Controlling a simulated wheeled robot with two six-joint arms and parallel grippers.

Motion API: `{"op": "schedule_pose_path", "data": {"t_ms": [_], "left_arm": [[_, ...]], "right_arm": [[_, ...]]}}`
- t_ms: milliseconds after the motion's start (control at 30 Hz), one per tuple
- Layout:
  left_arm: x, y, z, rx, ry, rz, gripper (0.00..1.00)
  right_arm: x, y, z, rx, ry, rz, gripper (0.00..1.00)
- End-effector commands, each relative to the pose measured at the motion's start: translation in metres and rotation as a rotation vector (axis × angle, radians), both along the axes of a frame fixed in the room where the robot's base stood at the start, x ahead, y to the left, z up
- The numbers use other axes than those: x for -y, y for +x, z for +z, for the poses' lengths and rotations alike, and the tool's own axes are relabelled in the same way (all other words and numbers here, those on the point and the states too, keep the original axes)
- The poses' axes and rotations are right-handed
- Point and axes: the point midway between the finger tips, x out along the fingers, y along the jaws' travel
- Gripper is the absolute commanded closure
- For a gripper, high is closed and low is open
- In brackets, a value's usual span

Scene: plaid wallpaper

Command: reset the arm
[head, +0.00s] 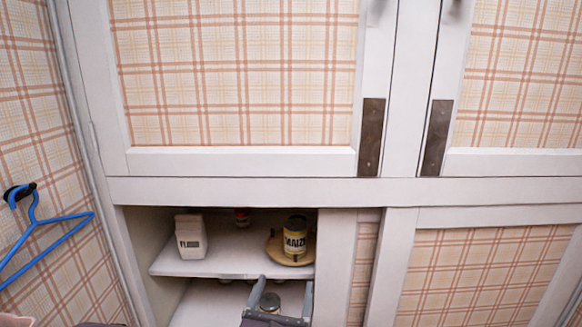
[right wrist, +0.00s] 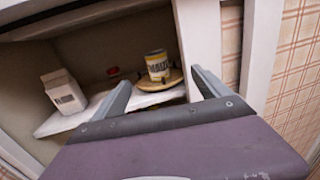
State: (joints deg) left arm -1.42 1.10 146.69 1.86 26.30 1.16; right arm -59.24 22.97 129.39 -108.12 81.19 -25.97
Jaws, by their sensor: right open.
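My right gripper (head: 283,292) is open and empty at the bottom of the head view, in front of the open lower cupboard. Its two fingers point toward the shelf; they also show in the right wrist view (right wrist: 160,92). A yellow and black maize can (head: 295,236) stands upright on a round wooden board (head: 275,252) on the shelf, beyond the fingers. It also shows in the right wrist view (right wrist: 157,66). The gripper appears apart from it. My left gripper is not in the head view.
A white flour carton (head: 190,237) stands on the left of the shelf (head: 222,263). A small red item (head: 242,216) is at the back. A metallic round item (head: 270,302) sits on the level below. A blue hanger (head: 40,228) hangs at left. The cupboard's frame borders the opening.

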Motion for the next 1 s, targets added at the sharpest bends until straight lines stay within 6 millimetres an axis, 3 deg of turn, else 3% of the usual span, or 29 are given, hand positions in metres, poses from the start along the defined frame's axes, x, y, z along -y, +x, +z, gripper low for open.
{"op": "schedule_pose_path", "data": {"t_ms": [267, 367, 567, 667, 767, 833, 900, 967, 1000], "left_arm": [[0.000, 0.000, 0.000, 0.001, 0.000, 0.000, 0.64], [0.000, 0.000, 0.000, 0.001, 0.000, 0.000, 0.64], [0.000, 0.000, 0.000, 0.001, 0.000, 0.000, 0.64], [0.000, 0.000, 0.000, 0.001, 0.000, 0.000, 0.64], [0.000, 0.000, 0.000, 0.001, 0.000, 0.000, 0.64], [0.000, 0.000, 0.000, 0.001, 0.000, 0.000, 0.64], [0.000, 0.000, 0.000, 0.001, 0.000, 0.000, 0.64], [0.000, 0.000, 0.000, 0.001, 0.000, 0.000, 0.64], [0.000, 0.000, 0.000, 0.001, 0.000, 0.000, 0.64]], "right_arm": [[0.063, 0.025, 0.014, 0.022, 0.030, -0.153, 0.14], [0.097, 0.030, 0.019, 0.025, 0.045, -0.235, 0.14], [0.190, 0.021, 0.012, -0.017, 0.114, -0.491, 0.14], [0.250, -0.002, -0.006, -0.074, 0.205, -0.685, 0.14], [0.312, -0.051, -0.041, -0.152, 0.389, -0.954, 0.14], [0.339, -0.101, -0.075, -0.201, 0.591, -1.174, 0.14], [0.342, -0.153, -0.115, -0.222, 0.870, -1.413, 0.14], [0.322, -0.187, -0.147, -0.200, 1.162, -1.611, 0.14], [0.301, -0.199, -0.164, -0.168, 1.353, -1.717, 0.14]]}}
